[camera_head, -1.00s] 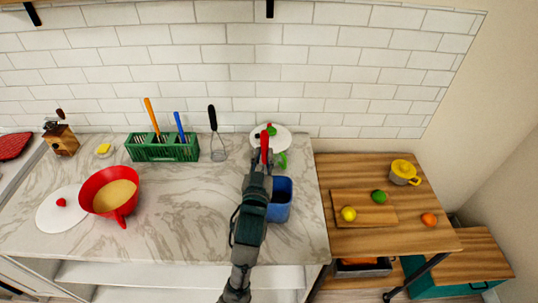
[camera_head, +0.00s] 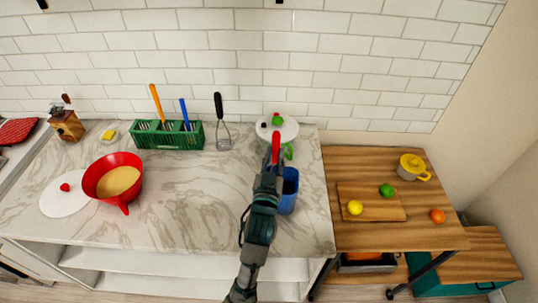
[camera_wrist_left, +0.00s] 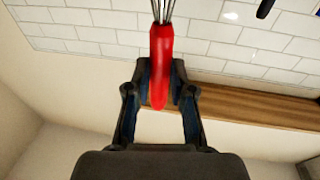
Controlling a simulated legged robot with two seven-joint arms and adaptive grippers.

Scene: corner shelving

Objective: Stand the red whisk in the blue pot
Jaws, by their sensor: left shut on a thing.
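The red whisk (camera_head: 276,146) is in my left gripper (camera_head: 269,169). In the left wrist view its red handle (camera_wrist_left: 161,50) is between the fingers (camera_wrist_left: 160,82) and its metal wires run out of the top edge. In the head view the wires cannot be made out. The blue pot (camera_head: 289,194) stands on the marble counter near its right end. My gripper and forearm are in front of its left side and hide part of it. The whisk appears over or just behind the pot; its height cannot be told. My right gripper is not in view.
A white lid with a green knob (camera_head: 277,122) and a green handle-like piece (camera_head: 289,151) are behind the pot. A black-handled utensil (camera_head: 220,118) and green rack (camera_head: 167,136) stand leftward. A red pan (camera_head: 95,177) is further left. A wooden table (camera_head: 385,237) is right.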

